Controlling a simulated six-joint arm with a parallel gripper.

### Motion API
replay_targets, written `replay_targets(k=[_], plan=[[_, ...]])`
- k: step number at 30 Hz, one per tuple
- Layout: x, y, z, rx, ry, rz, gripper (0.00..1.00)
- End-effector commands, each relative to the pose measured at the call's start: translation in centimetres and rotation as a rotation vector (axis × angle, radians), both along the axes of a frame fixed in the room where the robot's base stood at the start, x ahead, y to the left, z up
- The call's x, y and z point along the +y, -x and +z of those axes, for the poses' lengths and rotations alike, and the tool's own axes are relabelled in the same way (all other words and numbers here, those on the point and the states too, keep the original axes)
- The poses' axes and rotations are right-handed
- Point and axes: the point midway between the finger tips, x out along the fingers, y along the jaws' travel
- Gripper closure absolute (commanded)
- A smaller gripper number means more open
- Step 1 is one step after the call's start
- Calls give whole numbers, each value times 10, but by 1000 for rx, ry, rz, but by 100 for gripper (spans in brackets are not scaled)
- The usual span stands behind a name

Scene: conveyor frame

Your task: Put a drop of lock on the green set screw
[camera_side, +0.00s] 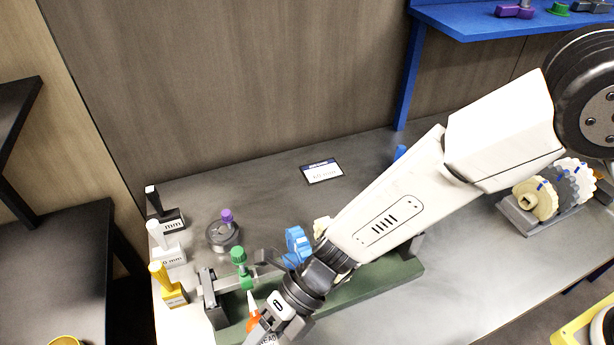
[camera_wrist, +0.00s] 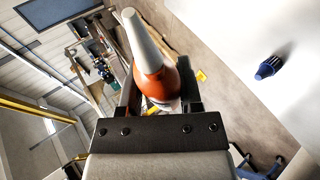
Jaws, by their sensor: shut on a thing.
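My gripper (camera_side: 279,322) is shut on a bottle (camera_side: 252,319) with an orange collar and a pale tapered nozzle. In the wrist view the bottle (camera_wrist: 157,78) sits between the two fingers, nozzle pointing away from the palm. In the side view the nozzle points up, its tip close below a green part (camera_side: 246,283) on the conveyor frame (camera_side: 375,284). A green knob-like piece (camera_side: 238,254) stands just above that part. I cannot tell which green piece is the set screw, or whether the tip touches it. The bottle's lower body is partly hidden by my gripper.
Black, white (camera_side: 168,247) and yellow (camera_side: 171,287) labelled holders stand at the left. Gears (camera_side: 550,190) stand at the right. A card (camera_side: 322,172) lies behind; the bench around it is clear.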

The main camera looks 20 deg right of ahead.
Motion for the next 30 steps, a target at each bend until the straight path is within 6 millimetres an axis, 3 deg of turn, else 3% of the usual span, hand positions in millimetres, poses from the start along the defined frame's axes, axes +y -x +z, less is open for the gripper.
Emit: replay_targets(k=[15, 30], plan=[[-1, -35, -8, 188, 1, -1, 100], [0, -47, 15, 526, 1, 0, 100]])
